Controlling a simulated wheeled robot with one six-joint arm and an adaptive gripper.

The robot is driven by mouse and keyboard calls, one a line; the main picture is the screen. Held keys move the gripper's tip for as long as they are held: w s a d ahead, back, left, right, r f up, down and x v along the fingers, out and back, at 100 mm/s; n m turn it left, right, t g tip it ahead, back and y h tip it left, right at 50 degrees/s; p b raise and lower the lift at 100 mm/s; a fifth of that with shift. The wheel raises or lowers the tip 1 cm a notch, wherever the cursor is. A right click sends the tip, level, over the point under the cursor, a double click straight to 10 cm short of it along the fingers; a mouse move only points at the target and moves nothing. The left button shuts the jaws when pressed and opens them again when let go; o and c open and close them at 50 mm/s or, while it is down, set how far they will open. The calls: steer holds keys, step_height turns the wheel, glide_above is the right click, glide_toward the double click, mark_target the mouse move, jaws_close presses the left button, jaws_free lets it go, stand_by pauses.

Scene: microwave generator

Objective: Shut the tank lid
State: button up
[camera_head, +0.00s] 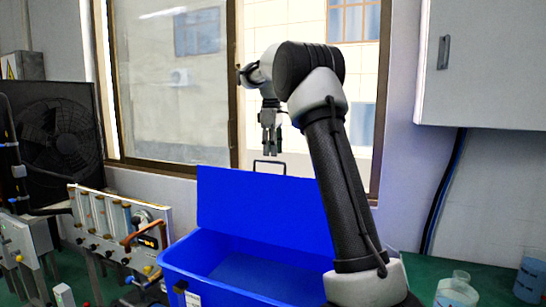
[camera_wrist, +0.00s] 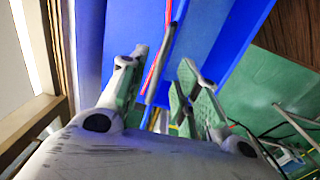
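The blue tank (camera_head: 185,259) stands open on the right of the bench equipment. Its lid (camera_head: 250,205) is raised nearly upright at the back, with a thin dark handle (camera_head: 269,162) on its top edge. My gripper (camera_head: 271,152) points down just above the handle, and I cannot tell from the head view whether they touch. In the wrist view my gripper (camera_wrist: 165,85) has its fingers apart, with a grey bar, likely the handle (camera_wrist: 155,70), between them. The blue lid shows beyond the fingers, with a red line near it.
A window (camera_head: 175,80) is behind the lid. A panel with tubes and valves (camera_head: 120,225) stands left of the tank. A white cabinet (camera_head: 485,70) hangs at right. Beakers (camera_head: 456,290) stand on the green surface (camera_head: 485,277) at lower right.

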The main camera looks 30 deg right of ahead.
steer(key=shift+f, duration=1.45)
jaws_close()
